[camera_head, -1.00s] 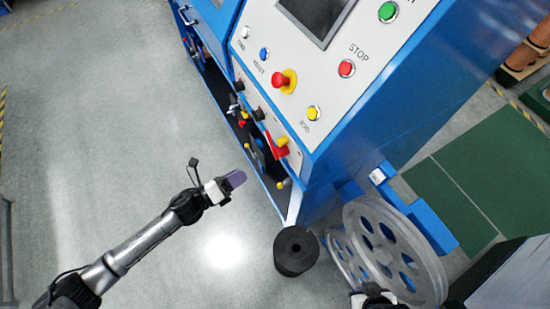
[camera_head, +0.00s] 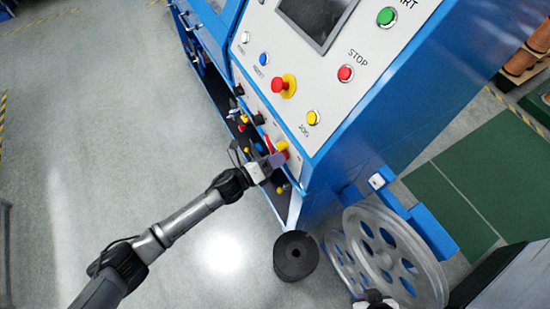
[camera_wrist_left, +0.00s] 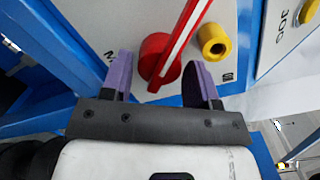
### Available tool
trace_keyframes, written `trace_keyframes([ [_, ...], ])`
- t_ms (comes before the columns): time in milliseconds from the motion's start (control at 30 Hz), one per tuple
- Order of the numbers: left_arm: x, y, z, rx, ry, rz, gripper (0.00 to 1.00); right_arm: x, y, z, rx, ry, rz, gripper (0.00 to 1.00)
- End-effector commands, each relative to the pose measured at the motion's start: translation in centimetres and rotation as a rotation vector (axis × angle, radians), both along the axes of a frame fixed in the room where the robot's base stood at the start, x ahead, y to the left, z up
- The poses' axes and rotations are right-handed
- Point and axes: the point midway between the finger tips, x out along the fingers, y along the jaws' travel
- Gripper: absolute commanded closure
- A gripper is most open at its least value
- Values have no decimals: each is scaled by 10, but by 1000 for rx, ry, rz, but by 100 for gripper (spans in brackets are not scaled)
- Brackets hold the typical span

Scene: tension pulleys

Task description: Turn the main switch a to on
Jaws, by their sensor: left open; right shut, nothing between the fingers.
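The main switch, a red rotary knob with a white-striped lever handle, is on the lower machine panel in the head view (camera_head: 268,143), partly hidden by my left gripper. In the left wrist view the switch (camera_wrist_left: 172,55) has its lever slanting up to the right. My left gripper (camera_head: 272,162) is open. Its purple fingers stand on either side of the red knob in the left wrist view (camera_wrist_left: 160,62); I cannot tell whether they touch it. My right gripper (camera_head: 374,301) is shut and empty at the bottom edge of the head view, only partly seen.
A yellow knob (camera_wrist_left: 212,40) sits close beside the switch, near the right finger. Black knobs (camera_head: 259,119) and yellow levers are nearby. The red emergency stop (camera_head: 280,86) is above. A black cylinder (camera_head: 296,255) and spoked pulleys (camera_head: 385,250) stand lower right. The floor at left is clear.

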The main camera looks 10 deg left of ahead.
Motion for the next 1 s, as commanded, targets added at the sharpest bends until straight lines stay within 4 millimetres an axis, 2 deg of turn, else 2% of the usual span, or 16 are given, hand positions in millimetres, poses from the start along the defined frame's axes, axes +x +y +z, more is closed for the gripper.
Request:
trace_keyframes([
  [367, 2, -2, 0, 0, 1, 1, 46, 0, 2, 0, 8, 1, -6, 100],
  [900, 2, -2, 0, 0, 1, 1, 98, 0, 3, 0, 10, 2, -6, 100],
  [1000, 2, -1, 0, 1, -1, 1, 99, 0, 2, -1, 8, 1, -5, 100],
])
